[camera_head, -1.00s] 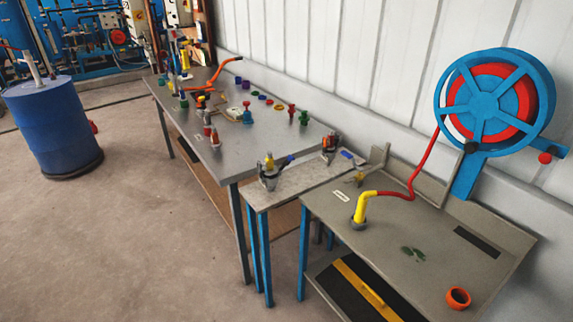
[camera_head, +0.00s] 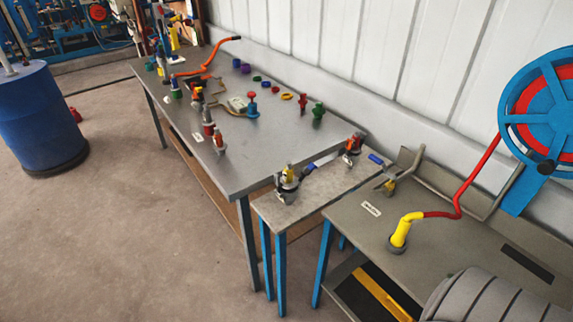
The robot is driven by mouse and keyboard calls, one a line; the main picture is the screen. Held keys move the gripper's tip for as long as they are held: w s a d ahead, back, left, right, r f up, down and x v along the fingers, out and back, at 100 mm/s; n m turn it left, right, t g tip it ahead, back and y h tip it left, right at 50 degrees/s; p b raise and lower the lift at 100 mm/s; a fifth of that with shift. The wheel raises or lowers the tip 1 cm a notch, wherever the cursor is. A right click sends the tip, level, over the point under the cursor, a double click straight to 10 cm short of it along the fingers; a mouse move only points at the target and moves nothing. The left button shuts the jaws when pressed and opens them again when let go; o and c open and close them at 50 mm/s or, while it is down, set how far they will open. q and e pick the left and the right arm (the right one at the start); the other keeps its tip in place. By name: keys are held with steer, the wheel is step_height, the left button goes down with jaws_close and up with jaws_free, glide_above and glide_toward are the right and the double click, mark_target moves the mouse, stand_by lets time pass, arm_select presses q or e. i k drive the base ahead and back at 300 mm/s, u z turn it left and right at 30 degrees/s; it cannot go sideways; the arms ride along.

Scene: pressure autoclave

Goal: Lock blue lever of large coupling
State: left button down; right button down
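Two couplings stand on the small light-topped table in the middle of the head view. The near one (camera_head: 287,180) has a yellow top, a dark body and metal clamp parts. The far one (camera_head: 353,145) has red and dark parts. A blue lever (camera_head: 376,158) sticks out to the right of the far coupling. A pale lever with a bluish part (camera_head: 318,161) lies between the two couplings. The couplings are too small to tell whether a lever is locked.
A long grey table (camera_head: 270,140) with several small fittings adjoins on the left. A right-hand bench (camera_head: 445,265) carries a yellow nozzle (camera_head: 401,232) on a red hose, below a blue reel (camera_head: 540,105). A blue barrel (camera_head: 38,120) stands left. Floor in front is open.

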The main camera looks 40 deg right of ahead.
mark_target(309, 170)
steer(key=z, duration=0.5)
steer(key=i, duration=0.9)
steer(key=z, duration=0.8)
